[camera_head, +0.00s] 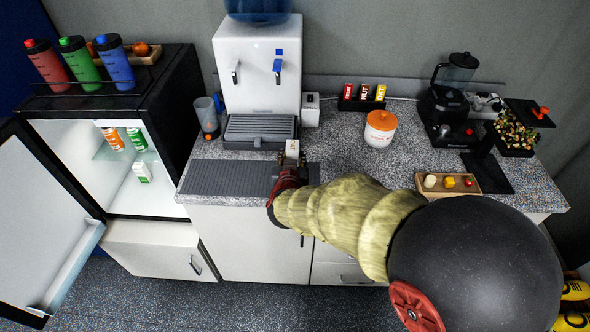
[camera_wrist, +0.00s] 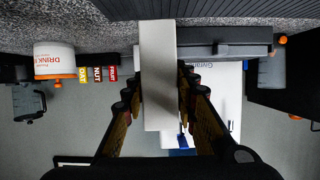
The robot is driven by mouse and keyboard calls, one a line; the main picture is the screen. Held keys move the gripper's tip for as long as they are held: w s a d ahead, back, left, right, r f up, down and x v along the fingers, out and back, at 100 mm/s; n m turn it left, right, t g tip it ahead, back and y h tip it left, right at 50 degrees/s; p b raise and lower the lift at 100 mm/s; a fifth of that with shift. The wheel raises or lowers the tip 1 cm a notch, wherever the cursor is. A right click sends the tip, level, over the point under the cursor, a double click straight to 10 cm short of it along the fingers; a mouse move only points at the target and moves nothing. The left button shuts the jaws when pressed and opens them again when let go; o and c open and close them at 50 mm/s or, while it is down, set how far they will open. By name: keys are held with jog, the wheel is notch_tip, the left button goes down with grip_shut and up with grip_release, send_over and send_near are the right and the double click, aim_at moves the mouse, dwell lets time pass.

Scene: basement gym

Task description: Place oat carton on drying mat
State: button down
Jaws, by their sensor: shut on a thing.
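The oat carton (camera_head: 292,149) is a pale box held upright in my gripper (camera_head: 286,178), over the right part of the drying mat. In the wrist view the carton (camera_wrist: 158,75) stands out as a plain white face between the two fingers (camera_wrist: 160,92). The drying mat (camera_head: 225,178) is a dark grey ribbed mat on the counter, in front of the water dispenser. Its ribbed surface also shows at the top of the wrist view (camera_wrist: 215,8). I cannot tell whether the carton's base touches the mat. My gripper and arm hide part of the mat's right end.
The water dispenser (camera_head: 258,80) with its drip tray (camera_head: 260,130) stands just behind the mat. A clear jug (camera_head: 207,117) is left of it. An orange-lidded canister (camera_head: 380,128) and a wooden tray (camera_head: 447,192) stand to the right. The fridge (camera_head: 120,140) is open at left.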

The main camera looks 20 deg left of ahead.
jog(key=shift+w+d+f, duration=0.1)
jog(key=shift+w+f, duration=0.2)
jog(key=shift+f, duration=0.05)
jog(key=shift+w+d+f+b, duration=0.15)
jog(key=shift+f+b, duration=0.3)
jog(key=shift+f, duration=0.45)
jog(key=shift+w+a+f+b, duration=0.1)
jog(key=shift+f+b, duration=0.35)
jog(key=shift+f, duration=0.4)
jog(key=shift+f, duration=0.2)
jog(key=c, duration=1.4)
grip_release()
